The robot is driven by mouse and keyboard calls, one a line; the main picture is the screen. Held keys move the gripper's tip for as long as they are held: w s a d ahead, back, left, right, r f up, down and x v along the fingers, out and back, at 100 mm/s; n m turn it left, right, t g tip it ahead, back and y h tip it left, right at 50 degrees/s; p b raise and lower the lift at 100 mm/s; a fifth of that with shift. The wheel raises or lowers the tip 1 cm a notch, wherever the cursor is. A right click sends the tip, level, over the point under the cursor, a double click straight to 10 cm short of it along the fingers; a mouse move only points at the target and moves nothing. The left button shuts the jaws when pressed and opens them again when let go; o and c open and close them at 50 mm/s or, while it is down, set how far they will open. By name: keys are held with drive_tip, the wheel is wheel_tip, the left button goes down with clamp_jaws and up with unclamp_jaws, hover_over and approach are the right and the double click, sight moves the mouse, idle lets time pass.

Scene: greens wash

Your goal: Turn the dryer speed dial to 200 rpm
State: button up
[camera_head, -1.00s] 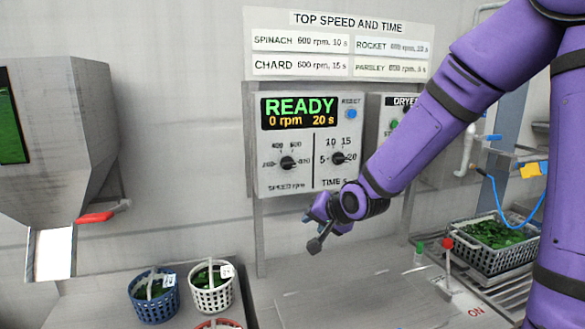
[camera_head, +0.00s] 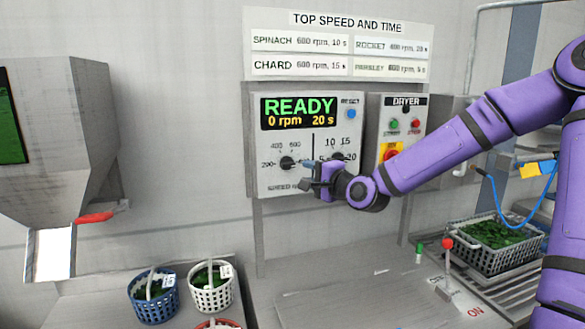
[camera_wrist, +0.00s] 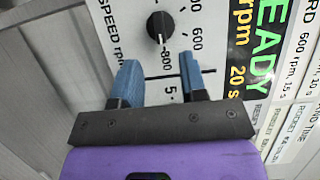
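The dryer speed dial (camera_head: 288,163) is a round black knob at the lower left of the control panel (camera_head: 268,185), with speed numbers around it. In the wrist view the dial (camera_wrist: 160,26) has its pale pointer mark turned toward 800. The display (camera_head: 298,112) reads READY, 0 rpm, 20 s. My gripper (camera_head: 309,176) is just right of the dial in the head view and hides part of the panel. In the wrist view its two blue fingers (camera_wrist: 159,62) are apart with nothing between them, and the dial lies beyond their tips, roughly in line with the gap.
The time dial (camera_head: 338,159) is close beside my gripper and partly covered. A blue reset button (camera_head: 351,114) is above it. The DRYER box (camera_head: 403,113) with buttons and a red switch stands to the right. Baskets of greens (camera_head: 153,299) sit lower left.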

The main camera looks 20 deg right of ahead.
sight(291, 166)
drive_tip(key=x, duration=0.7)
drive_tip(key=shift+w+a, duration=0.1)
drive_tip(key=shift+w, duration=0.2)
clamp_jaws()
